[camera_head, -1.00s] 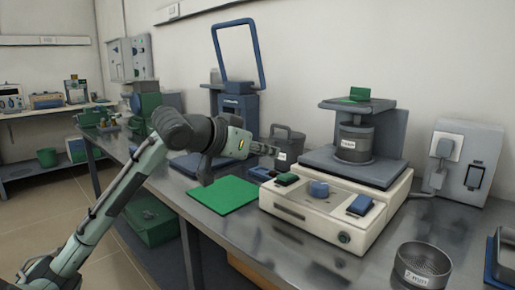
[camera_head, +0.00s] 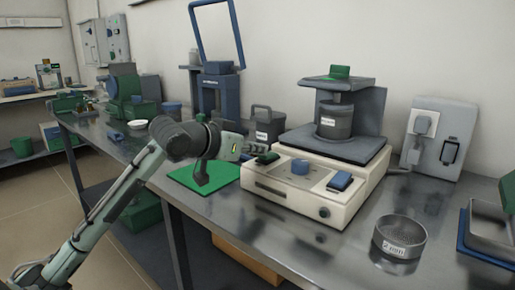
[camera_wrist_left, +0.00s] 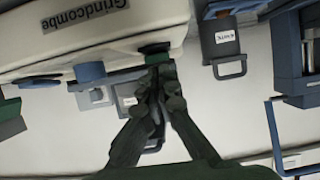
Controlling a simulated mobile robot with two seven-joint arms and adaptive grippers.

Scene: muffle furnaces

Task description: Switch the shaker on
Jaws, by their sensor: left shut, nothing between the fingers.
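The shaker (camera_head: 291,203) is a cream box on the steel bench with a dark platform that carries a labelled grey pot (camera_head: 335,121) under a clamp. Its top panel has a green switch (camera_head: 268,159) at the left, a blue knob (camera_head: 300,167) in the middle and a blue switch (camera_head: 340,181) at the right. My left gripper (camera_head: 261,150) is shut and empty, its tips right at the green switch. In the left wrist view the closed fingertips (camera_wrist_left: 157,65) overlap the green switch (camera_wrist_left: 154,48); I cannot tell whether they touch. My right gripper is out of view.
A green mat (camera_head: 205,175) lies left of the shaker. A dark lidded container (camera_head: 264,127) stands behind my left gripper. A wall socket box (camera_head: 440,135) stands at the right behind. A sieve (camera_head: 399,238) sits at the front right, with bare bench around it.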

